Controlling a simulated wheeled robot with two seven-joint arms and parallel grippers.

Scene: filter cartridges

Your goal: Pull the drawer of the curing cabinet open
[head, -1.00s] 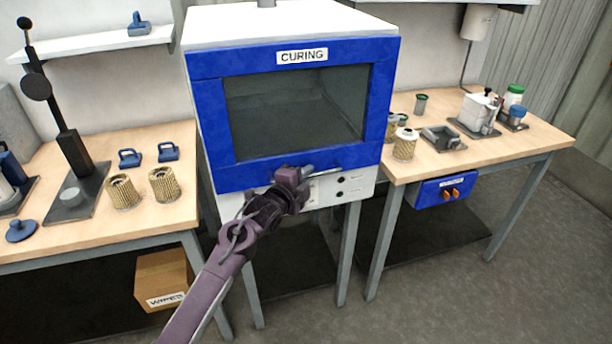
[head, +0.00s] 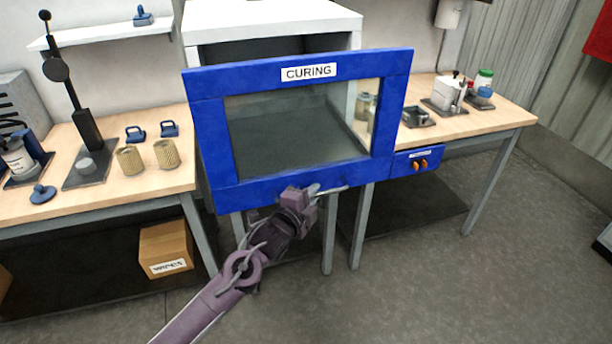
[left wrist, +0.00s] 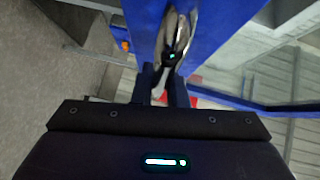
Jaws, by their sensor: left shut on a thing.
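The white curing cabinet (head: 270,22) stands between two workbenches. Its blue drawer front (head: 205,130), with a window and a CURING label (head: 309,71), stands well out from the cabinet body, and a dark opening (head: 240,50) shows behind its top edge. My left gripper (head: 308,198) is shut on the silver bar handle (head: 332,190) at the bottom of the front. In the left wrist view the gripper's fingers (left wrist: 165,92) close on the handle below the blue front (left wrist: 210,40). My right gripper is not in view.
The left bench (head: 100,195) holds two filter cartridges (head: 131,159), blue parts and a dark press (head: 85,130). The right bench (head: 470,120) carries containers and has an orange-switched blue box (head: 418,161) beneath. The floor (head: 430,290) in front is clear.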

